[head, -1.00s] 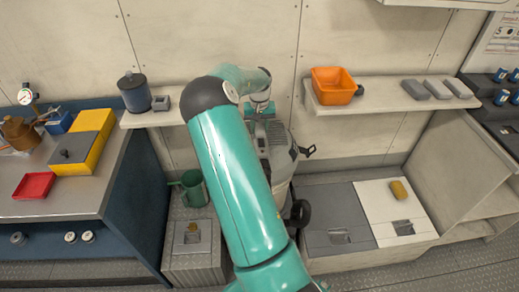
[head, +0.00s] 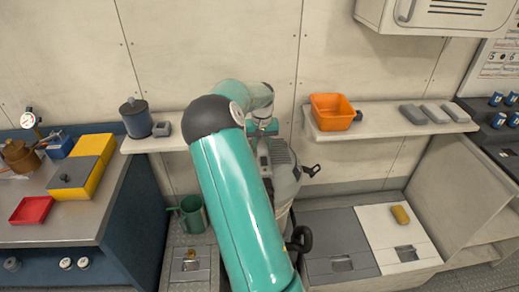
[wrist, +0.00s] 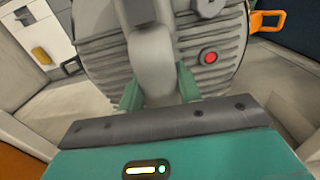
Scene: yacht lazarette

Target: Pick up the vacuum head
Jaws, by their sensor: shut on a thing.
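The vacuum head (head: 283,153) is a grey ribbed motor top. It sits on the grey vacuum body in the head view, behind my teal arm. In the wrist view the vacuum head (wrist: 225,80) fills the upper middle, with a red button and an orange latch at its right edge. My gripper (wrist: 158,92) is shut on the vacuum head's pale grey handle, one teal finger on each side. In the head view my arm hides part of the vacuum. I cannot tell whether there is a gap between head and body.
A shelf with an orange bin (head: 332,112) is to the right of the vacuum, and a shelf with a dark canister (head: 136,119) is to the left. A green can (head: 192,214) stands left. Floor hatches (head: 332,240) lie right. A wall cabinet (head: 425,14) hangs above.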

